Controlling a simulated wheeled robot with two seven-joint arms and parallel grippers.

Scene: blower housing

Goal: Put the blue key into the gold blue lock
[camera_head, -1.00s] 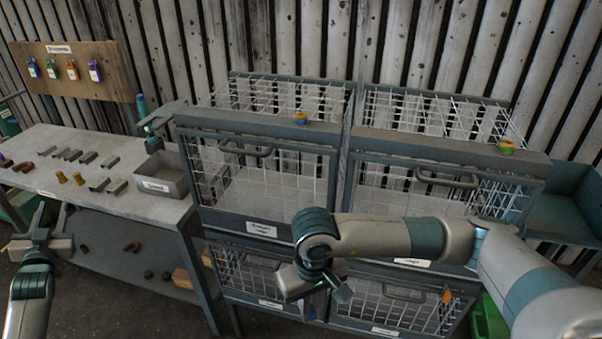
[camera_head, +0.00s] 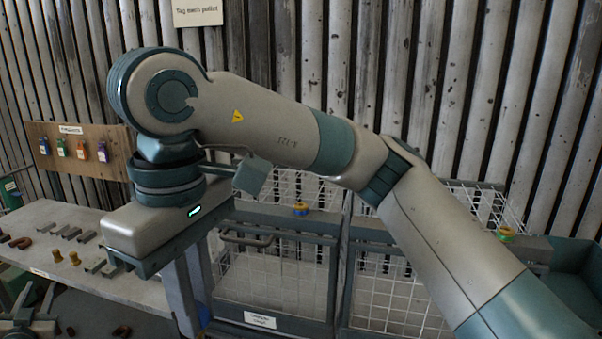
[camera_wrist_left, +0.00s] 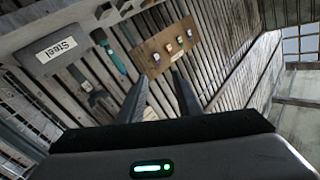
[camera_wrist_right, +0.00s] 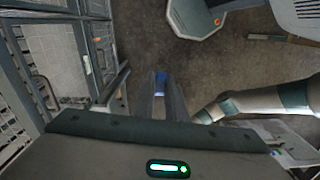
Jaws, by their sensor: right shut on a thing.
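The blue key (camera_wrist_right: 161,77) shows as a small blue piece between the fingertips of my right gripper (camera_wrist_right: 162,90) in the right wrist view. In the head view the right gripper (camera_head: 193,315) points down in front of the left cage, with a bit of blue at its fingertips. The key's shape is mostly hidden. The gold blue lock (camera_head: 301,209) sits on the top front bar of the left cage, to the right of the gripper. My left gripper (camera_head: 36,296) is at the lower left; its fingers (camera_wrist_left: 160,95) are apart and empty in the left wrist view.
A gold lock with green (camera_head: 506,233) sits on the right cage (camera_head: 395,300). A pegboard (camera_head: 76,170) with several coloured tags stands behind the workbench (camera_head: 125,290). My raised right arm crosses the head view and hides part of the cages.

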